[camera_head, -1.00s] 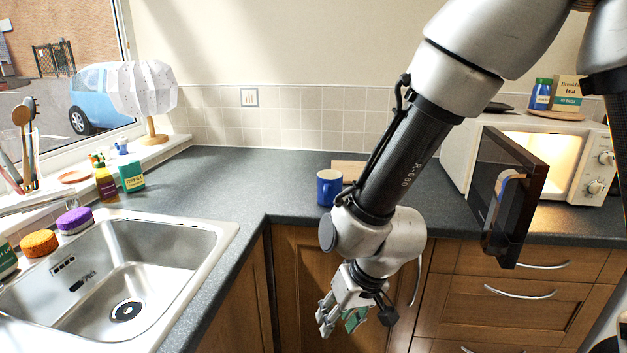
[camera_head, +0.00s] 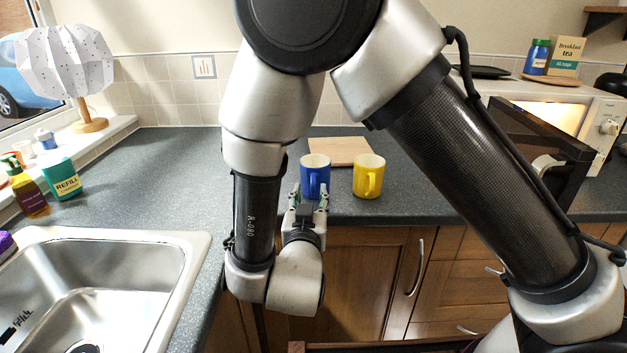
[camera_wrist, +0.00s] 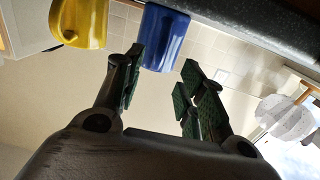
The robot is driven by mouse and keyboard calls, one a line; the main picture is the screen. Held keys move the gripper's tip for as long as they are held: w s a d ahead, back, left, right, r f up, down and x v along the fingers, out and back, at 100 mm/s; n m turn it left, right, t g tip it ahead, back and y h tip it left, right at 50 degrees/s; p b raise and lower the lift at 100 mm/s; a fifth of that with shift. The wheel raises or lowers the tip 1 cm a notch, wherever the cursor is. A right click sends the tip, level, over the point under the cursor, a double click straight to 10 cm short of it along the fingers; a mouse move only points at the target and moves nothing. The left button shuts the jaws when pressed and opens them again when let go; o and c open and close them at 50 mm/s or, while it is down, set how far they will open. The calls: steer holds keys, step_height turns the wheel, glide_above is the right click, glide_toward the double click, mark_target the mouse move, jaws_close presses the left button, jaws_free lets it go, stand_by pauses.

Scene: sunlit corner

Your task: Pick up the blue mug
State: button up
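The blue mug (camera_head: 315,169) stands upright on the grey counter near its front edge. In the wrist view, which is upside down, the mug (camera_wrist: 167,35) shows just beyond the fingertips, nearer the left finger. My gripper (camera_head: 309,198) is in front of the mug, pointing towards it, and its fingers overlap the mug's lower part in the head view. In the wrist view my gripper (camera_wrist: 162,72) is open, with nothing between its fingers. Whether a finger touches the mug I cannot tell.
A yellow mug (camera_head: 367,168) stands close to the right of the blue one. A wooden board (camera_head: 340,147) lies behind them. The microwave's open door (camera_head: 528,150) juts out at the right. The sink (camera_head: 165,245) is at the left. Clear counter (camera_head: 185,165) lies left of the mugs.

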mark_target(313, 188)
steer(key=w, duration=0.4)
steer(key=w+d, duration=0.1)
steer(key=w, duration=0.1)
steer(key=shift+f, duration=0.25)
jaws_close()
